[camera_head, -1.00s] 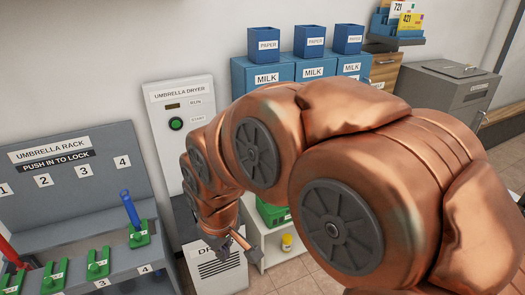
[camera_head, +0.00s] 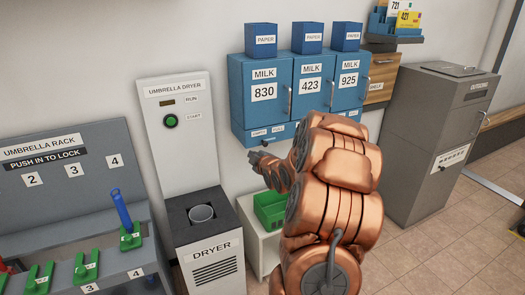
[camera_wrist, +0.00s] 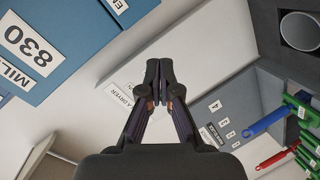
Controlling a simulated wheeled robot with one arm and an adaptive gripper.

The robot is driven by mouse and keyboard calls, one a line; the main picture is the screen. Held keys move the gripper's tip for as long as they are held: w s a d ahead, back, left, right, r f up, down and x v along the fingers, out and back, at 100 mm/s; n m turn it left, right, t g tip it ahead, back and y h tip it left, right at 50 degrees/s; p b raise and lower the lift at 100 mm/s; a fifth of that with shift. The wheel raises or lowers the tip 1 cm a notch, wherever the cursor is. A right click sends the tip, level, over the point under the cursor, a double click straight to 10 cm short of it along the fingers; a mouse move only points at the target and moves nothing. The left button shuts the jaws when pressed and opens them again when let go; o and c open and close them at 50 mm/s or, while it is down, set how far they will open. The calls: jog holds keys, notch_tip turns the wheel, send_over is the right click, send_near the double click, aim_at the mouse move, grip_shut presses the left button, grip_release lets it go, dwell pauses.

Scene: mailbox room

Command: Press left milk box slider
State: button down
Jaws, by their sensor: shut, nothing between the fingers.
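The left milk box (camera_head: 240,72) is blue and labelled MILK 830, on the wall; it also shows at the upper left in the wrist view (camera_wrist: 90,38). Along its bottom runs a blue strip (camera_head: 247,140) with small labels. The slider itself is too small to make out. My gripper (camera_head: 252,157) is just below this strip in the head view, left of my arm. In the wrist view my gripper (camera_wrist: 159,70) has its fingertips together with nothing between them, apart from the milk box in the picture.
The umbrella dryer (camera_head: 182,125) stands left of my gripper, with a grey cup (camera_head: 202,213) in its base. A green crate (camera_head: 268,208) sits below. Milk boxes 423 (camera_head: 299,70) and 925 (camera_head: 338,70) are to the right. The umbrella rack (camera_head: 55,215) is far left.

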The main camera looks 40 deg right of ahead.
aim_at(264, 143)
jog(key=shift+n+t+h, duration=0.3)
jog(key=shift+t+h, duration=0.1)
jog(key=shift+t, duration=0.4)
jog(key=d, duration=0.2)
jog(key=s+d, duration=0.1)
jog(key=d, duration=0.1)
jog(key=shift+s+d+f, duration=0.1)
jog(key=shift+d+f, duration=0.1)
jog(key=shift+d, duration=0.1)
jog(key=x, duration=0.3)
jog(key=d+p+x, duration=0.1)
jog(key=x, duration=0.3)
jog(key=p+x, duration=0.1)
jog(key=x, duration=0.2)
jog(key=shift+s+d+f, duration=0.15)
jog(key=shift+d+f, duration=0.25)
jog(key=shift+s+d+f, duration=0.15)
jog(key=shift+d+f, duration=0.35)
jog(key=shift+d, duration=0.35)
